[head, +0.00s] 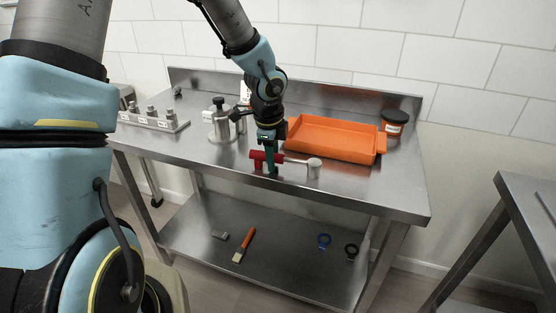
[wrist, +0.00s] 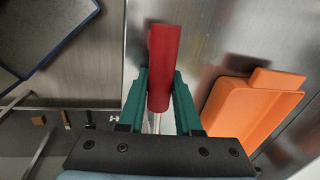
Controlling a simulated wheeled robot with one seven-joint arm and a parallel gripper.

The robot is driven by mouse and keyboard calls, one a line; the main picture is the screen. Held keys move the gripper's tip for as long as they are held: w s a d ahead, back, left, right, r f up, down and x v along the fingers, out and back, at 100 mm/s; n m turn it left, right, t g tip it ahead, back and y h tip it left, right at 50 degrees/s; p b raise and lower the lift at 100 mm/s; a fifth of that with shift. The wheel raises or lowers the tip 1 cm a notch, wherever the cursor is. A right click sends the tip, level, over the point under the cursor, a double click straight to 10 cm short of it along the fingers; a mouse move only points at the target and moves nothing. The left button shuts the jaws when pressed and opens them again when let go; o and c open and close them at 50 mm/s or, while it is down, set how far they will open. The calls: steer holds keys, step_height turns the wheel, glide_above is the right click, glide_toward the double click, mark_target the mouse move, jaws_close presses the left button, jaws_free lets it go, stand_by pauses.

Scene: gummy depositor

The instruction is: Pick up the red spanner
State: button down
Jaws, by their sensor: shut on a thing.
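The red spanner (head: 257,157) has a thick red handle, and a pale grey shaft and head reach to the right in the head view. My gripper (head: 270,168) points down near the front of the steel table with its green fingers shut on the red handle. In the wrist view the red handle (wrist: 163,60) lies between the green fingers of my gripper (wrist: 160,85). The spanner's far end is mostly hidden there. I cannot tell whether the spanner still touches the tabletop.
An orange tray (head: 335,140) lies right of my gripper. A dark-lidded jar (head: 394,122) stands at the back right. A steel pot (head: 220,122) and a metal rack (head: 152,122) stand left. The lower shelf (head: 280,272) holds a brush (head: 245,245) and rings. Another table (head: 515,230) is at right.

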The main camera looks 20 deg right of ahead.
step_height(320, 180, up, 10)
steer(key=shift+r, duration=0.1)
steer(key=c, duration=1.1)
jaws_free()
jaws_close()
